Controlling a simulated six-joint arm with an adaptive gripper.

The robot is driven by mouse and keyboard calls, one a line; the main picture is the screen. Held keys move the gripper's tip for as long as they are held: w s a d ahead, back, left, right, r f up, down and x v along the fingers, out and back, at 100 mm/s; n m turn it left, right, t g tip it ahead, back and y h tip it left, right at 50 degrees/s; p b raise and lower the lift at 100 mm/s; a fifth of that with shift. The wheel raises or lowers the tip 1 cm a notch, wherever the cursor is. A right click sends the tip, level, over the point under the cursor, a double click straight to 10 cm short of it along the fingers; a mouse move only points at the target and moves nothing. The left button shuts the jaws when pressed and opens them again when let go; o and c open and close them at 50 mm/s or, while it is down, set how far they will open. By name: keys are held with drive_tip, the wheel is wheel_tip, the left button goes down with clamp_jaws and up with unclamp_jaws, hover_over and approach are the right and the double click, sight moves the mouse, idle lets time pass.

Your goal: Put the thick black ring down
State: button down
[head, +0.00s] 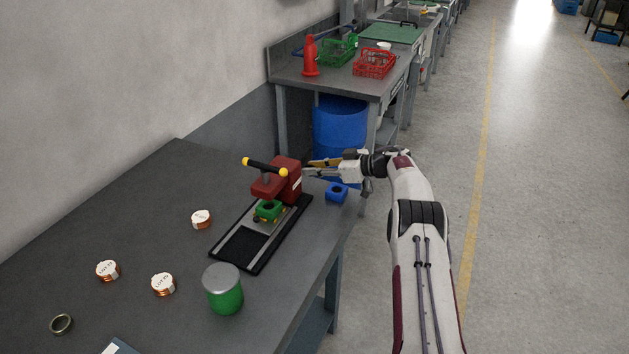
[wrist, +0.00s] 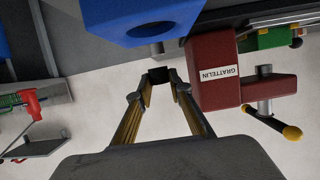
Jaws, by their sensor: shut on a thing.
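My gripper (head: 309,168) is at the right side of the red press, above the grey table. In the wrist view its two fingers (wrist: 160,84) close on a small black piece, the thick black ring (wrist: 159,75), seen edge-on so its hole does not show. In the head view I cannot make the ring out. A blue block (head: 336,192) with a round hole stands on the table just below and right of the fingertips. It also shows large at the top of the wrist view (wrist: 105,30), apart from the ring.
The red press (head: 291,177) has a black lever with yellow knobs and a green block (head: 268,210) on its black base. Several copper coils (head: 163,285), a green jar (head: 224,292) and a metal ring (head: 61,324) stand left and front. The table's right edge is close to the blue block.

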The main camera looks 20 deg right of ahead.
sight(316, 188)
drive_tip(key=shift+f, duration=0.1)
drive_tip(key=shift+f, duration=2.15)
drive_tip(key=shift+f, duration=0.15)
drive_tip(key=c, duration=1.8)
unclamp_jaws()
drive_tip(key=shift+c, duration=0.2)
drive_tip(key=shift+f, duration=0.1)
drive_tip(key=shift+s+d, duration=0.15)
drive_tip(key=shift+v, duration=5.8)
drive_tip(key=shift+r, duration=0.3)
